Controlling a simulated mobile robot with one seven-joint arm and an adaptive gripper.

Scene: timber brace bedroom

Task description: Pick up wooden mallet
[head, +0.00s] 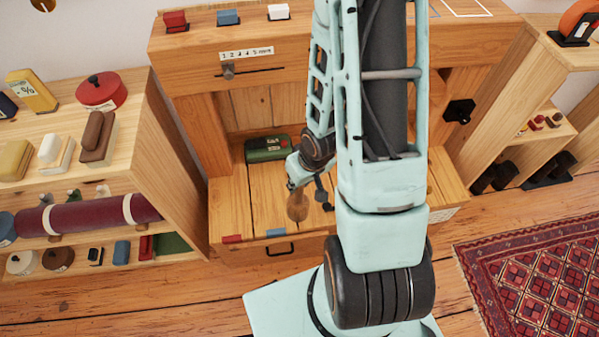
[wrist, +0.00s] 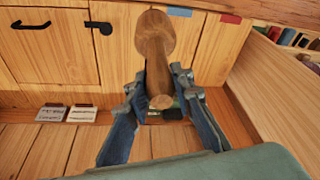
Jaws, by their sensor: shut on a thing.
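The wooden mallet (head: 297,206) is brown, with a rounded head and a straight handle. In the head view it hangs below my gripper (head: 307,183), over the plank surface of the wooden bench (head: 228,210); I cannot tell whether it touches the planks. In the wrist view the mallet (wrist: 154,48) lies between the two fingers of my gripper (wrist: 161,90), with its head far from the camera and its handle end near. My gripper is shut on the handle. My arm hides part of the bench in the head view.
A green box (head: 266,149) sits at the back of the bench surface. A shelf unit (head: 150,110) with several items stands at the left, another shelf (head: 530,90) at the right. A patterned rug (head: 530,270) covers the floor at lower right.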

